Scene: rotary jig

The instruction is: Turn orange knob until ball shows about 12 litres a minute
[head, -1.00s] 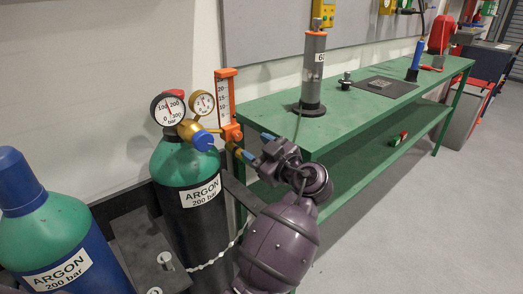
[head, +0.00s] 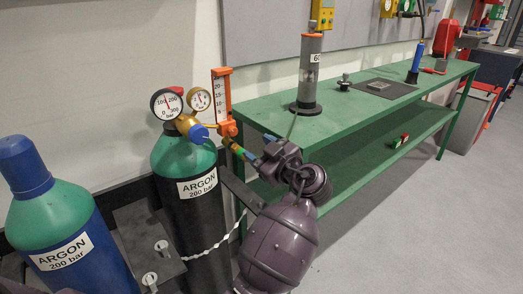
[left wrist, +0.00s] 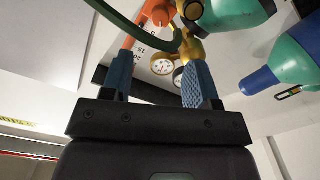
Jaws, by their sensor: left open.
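The flowmeter (head: 221,92) is an upright orange frame with a white scale, on the regulator of the argon cylinder (head: 185,160). Its orange knob (head: 228,128) is at the base of the frame. The ball is too small to make out. My left gripper (head: 259,148) is open, just right of and below the knob, apart from it. In the left wrist view its two blue fingers (left wrist: 160,72) are spread with nothing between them. Orange flowmeter parts (left wrist: 140,28) and the brass regulator (left wrist: 190,45) show beyond the fingertips. My right gripper is not in view.
Two round gauges (head: 167,103) sit left of the flowmeter. A green hose (left wrist: 130,28) crosses ahead of the fingers. A blue-capped cylinder (head: 50,220) stands at left. The green bench (head: 350,120) behind my arm bears a grey column (head: 308,75).

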